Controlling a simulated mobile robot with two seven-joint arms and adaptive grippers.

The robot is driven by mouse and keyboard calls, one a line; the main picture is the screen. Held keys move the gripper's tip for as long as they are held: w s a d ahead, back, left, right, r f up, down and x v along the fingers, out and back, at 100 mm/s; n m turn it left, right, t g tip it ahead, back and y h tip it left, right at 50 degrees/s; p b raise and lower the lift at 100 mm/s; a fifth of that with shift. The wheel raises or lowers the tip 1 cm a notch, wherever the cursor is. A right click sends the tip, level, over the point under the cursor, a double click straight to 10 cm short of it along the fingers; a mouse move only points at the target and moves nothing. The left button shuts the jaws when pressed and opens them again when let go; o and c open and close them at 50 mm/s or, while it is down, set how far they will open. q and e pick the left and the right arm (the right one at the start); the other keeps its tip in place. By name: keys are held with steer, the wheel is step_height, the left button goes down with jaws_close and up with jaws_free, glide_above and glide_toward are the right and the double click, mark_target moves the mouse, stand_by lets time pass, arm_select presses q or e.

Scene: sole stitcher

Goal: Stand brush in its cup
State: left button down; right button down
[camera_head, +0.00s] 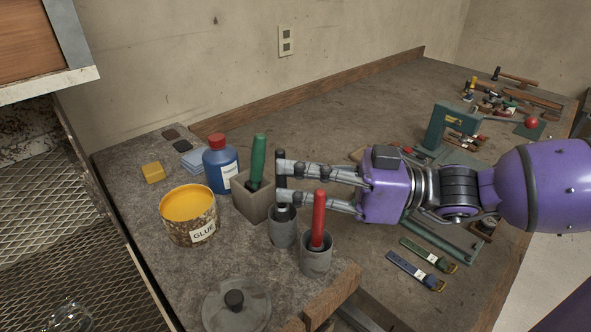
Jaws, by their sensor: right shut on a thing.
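My right gripper (281,181) reaches in from the right and is shut on the black-handled brush (281,160). The brush is upright, directly over a grey round cup (282,233). Its lower end is at the cup's mouth; I cannot tell how deep it sits inside. A second grey cup (316,259) in front holds an upright red-handled brush (319,215). A square grey holder (254,207) behind holds a green-handled brush (258,158). My left gripper is not in view.
A glue tin (188,221), a blue bottle (221,171) and a yellow block (153,172) stand left of the cups. A round lid (236,306) lies in front. The bench's back middle is clear.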

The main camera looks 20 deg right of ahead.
steer(key=shift+f, duration=0.2)
steer(key=c, duration=1.7)
jaws_free()
steer(key=shift+o, duration=0.2)
steer(key=shift+d+f, duration=0.1)
steer(key=shift+d, duration=0.05)
steer(key=v, duration=1.1)
steer(key=shift+s+d, duration=0.2)
steer(key=shift+d, duration=0.15)
